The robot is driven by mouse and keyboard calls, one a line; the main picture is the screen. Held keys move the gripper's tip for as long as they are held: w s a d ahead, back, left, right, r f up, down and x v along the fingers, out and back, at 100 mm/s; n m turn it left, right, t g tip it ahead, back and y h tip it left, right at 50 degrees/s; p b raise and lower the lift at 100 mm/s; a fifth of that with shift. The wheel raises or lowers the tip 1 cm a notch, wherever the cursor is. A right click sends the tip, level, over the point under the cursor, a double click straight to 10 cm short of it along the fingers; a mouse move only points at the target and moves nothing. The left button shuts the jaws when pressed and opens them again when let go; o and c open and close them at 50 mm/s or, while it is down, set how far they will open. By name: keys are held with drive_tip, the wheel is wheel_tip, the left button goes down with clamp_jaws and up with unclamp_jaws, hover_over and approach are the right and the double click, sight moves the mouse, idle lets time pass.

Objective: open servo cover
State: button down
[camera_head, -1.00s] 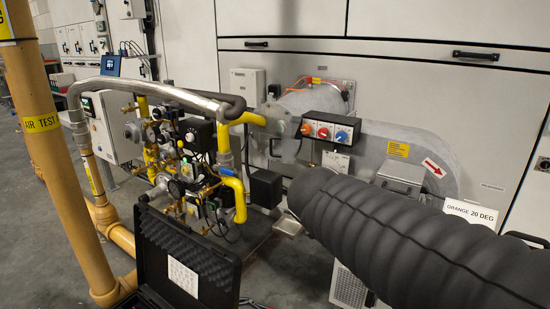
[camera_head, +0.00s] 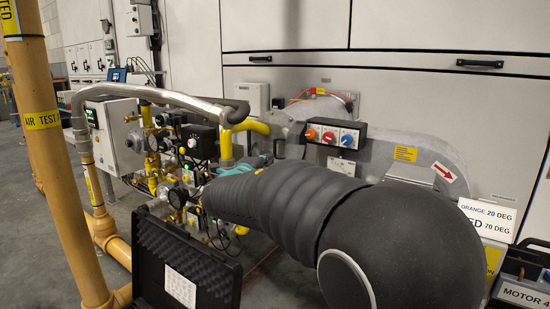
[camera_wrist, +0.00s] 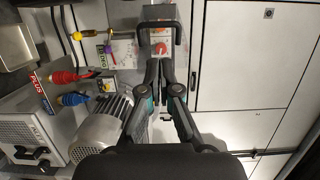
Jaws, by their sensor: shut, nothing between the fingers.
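My gripper (camera_wrist: 158,68) is in the wrist view with its two dark fingers together and nothing between them. Just beyond the fingertips is a pale panel with a round orange-red knob (camera_wrist: 161,48), and a black U-shaped handle or frame (camera_wrist: 177,33) around it. I cannot tell which part is the servo cover. In the head view my arm hides most of my gripper; a teal part of it (camera_head: 238,169) shows beside the yellow pipework. The burner housing (camera_head: 420,150) carries a black box with orange, red and blue dials (camera_head: 334,134).
A finned grey motor (camera_wrist: 103,128), a red plug (camera_wrist: 62,77) and a blue plug (camera_wrist: 72,99) are left in the wrist view. Yellow gas pipework (camera_head: 248,127) stands beside the arm. An open black case (camera_head: 160,265) is in front. Bare floor lies at the left (camera_head: 35,240).

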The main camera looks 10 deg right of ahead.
sight(286, 140)
drive_tip(key=x, duration=0.9)
drive_tip(key=shift+w+d+b, duration=0.25)
drive_tip(key=shift+w+b, duration=0.05)
drive_tip(key=shift+b, duration=0.15)
drive_tip(key=shift+w+r, duration=0.1)
